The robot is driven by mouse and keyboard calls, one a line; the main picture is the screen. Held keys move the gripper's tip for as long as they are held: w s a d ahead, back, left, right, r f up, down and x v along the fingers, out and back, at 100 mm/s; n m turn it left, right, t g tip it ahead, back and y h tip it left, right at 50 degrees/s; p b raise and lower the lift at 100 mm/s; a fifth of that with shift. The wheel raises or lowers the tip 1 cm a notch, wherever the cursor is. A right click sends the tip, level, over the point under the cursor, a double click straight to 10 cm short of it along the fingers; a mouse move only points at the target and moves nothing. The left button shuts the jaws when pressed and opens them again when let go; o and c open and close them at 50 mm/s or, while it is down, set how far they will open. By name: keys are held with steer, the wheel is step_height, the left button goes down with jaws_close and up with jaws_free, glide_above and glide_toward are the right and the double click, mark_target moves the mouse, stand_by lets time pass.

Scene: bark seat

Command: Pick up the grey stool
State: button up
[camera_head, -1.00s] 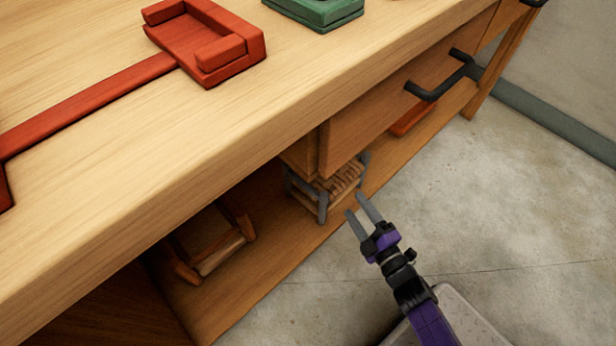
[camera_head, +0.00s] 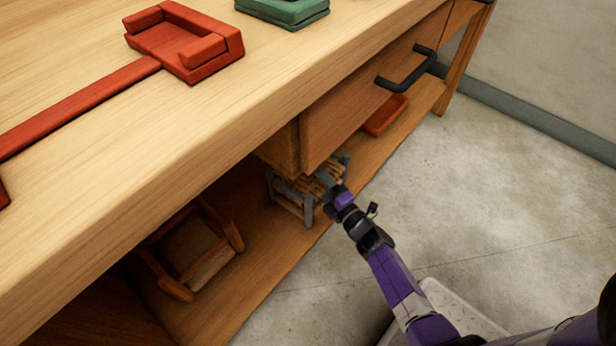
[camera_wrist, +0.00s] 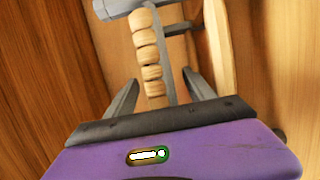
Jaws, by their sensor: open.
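The grey stool (camera_head: 308,211) has grey posts and a woven tan seat. It stands on the low shelf under the bench, partly beneath the drawer. My gripper (camera_head: 326,180) is at the stool's near right side, its fingers mostly hidden in the head view. In the wrist view, my open gripper (camera_wrist: 161,77) has one finger on each side of part of the stool (camera_wrist: 147,58), where tan woven rolls and a grey bar show. The fingers look apart from that part; I cannot tell whether they touch elsewhere.
A brown wooden seat (camera_head: 172,284) stands on the shelf to the left. An orange tray (camera_head: 386,114) lies to the right. The drawer (camera_head: 345,118) with a black handle (camera_head: 408,78) overhangs the stool. Open floor (camera_head: 500,190) lies right of the bench.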

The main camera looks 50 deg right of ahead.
steer(key=shift+x, duration=1.1)
jaws_close()
steer(key=shift+r, duration=0.1)
